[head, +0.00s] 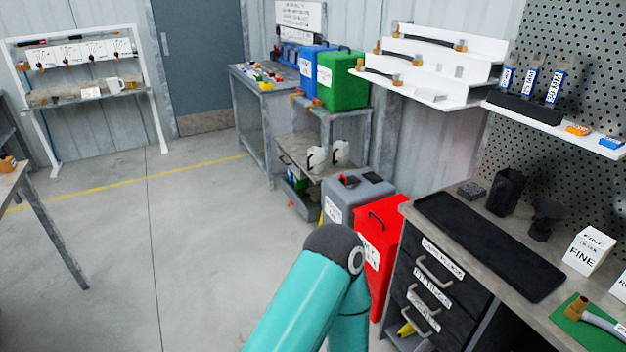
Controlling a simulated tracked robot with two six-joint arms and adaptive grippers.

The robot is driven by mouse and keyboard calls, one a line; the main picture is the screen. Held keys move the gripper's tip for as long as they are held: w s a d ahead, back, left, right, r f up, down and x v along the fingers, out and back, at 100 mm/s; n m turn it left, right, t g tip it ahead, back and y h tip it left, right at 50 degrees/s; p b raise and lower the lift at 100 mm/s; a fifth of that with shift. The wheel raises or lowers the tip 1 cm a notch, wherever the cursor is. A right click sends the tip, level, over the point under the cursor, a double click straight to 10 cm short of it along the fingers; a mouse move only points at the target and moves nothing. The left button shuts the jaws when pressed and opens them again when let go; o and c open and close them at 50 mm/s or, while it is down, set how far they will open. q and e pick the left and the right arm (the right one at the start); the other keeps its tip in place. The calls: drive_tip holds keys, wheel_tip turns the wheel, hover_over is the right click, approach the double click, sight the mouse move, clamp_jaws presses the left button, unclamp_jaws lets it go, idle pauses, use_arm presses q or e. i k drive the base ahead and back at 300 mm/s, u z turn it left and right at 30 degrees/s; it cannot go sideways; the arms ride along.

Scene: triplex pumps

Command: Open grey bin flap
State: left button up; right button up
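A grey bin (352,197) stands on the floor near the middle of the head view, against the wall. A small dark and red item shows on its top. My teal arm is in front of the lower part of the bin and hides some of it. I cannot tell from here whether its flap is open or shut. A red bin (376,250) with a dark handle and a white label stands just to its right, in front of the workbench. Neither of my grippers shows in this view.
A workbench (406,210) with labelled drawers (432,280) stands at the right. A green bin (343,80) and a blue bin (308,68) sit on a stand behind. A side table (262,84) is farther back. The floor at left centre is clear.

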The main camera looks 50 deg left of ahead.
sight(350, 180)
drive_tip(key=z, duration=1.35)
drive_tip(key=i, duration=0.1)
drive_tip(key=u, duration=2.65)
drive_tip(key=k, duration=0.8)
drive_tip(key=u, duration=0.35)
drive_tip(key=i, duration=1.65)
drive_tip(key=u, duration=0.95)
drive_tip(key=i, duration=1.35)
drive_tip(key=u, duration=0.05)
